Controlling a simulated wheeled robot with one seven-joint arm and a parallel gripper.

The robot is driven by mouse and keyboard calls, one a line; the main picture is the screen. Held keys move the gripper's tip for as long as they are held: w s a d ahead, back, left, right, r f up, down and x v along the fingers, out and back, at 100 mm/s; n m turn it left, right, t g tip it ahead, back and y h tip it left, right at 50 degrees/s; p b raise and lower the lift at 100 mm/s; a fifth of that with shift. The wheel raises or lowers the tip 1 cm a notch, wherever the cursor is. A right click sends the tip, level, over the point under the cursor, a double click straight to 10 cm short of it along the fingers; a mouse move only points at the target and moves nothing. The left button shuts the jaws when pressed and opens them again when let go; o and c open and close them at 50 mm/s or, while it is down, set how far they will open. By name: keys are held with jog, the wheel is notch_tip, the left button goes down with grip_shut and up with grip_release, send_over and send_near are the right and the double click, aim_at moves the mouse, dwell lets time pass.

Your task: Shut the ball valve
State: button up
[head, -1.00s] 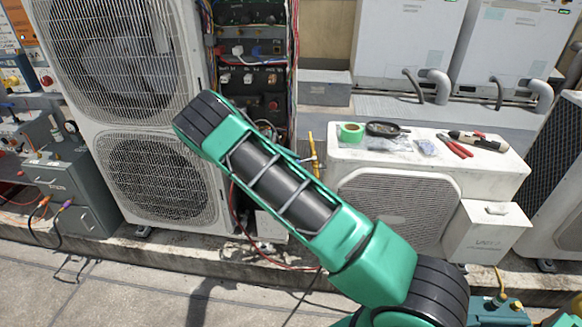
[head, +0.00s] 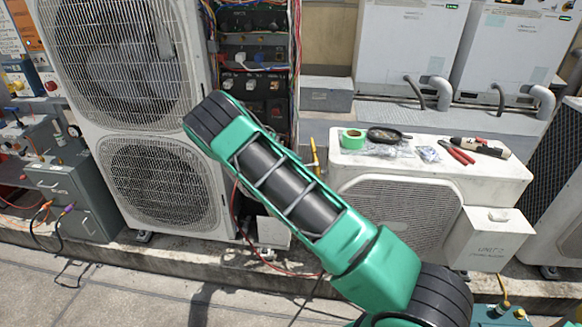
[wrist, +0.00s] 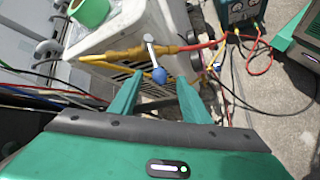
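The ball valve (wrist: 128,54) shows in the wrist view as a brass body in a pipe line beside the white outdoor unit. Its grey lever (wrist: 153,54) crosses the pipe line in the picture and ends in a blue ball knob (wrist: 159,75). My gripper (wrist: 155,82) is open, with its two green fingers apart. The knob appears between and just past the fingertips; I cannot tell whether either finger touches it. In the head view my arm hides the gripper, and only a bit of yellow pipe (head: 314,157) shows beside the unit.
The low white unit (head: 470,182) carries green tape (head: 352,138), a dark pan (head: 384,133), pliers (head: 460,155) and other small items. A tall two-fan condenser (head: 112,130) stands at left, next to an open wiring panel (head: 255,80). Red and yellow hoses (wrist: 200,44) run close to the valve.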

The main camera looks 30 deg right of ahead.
jog(key=v, duration=1.1)
jog(key=shift+d, duration=0.15)
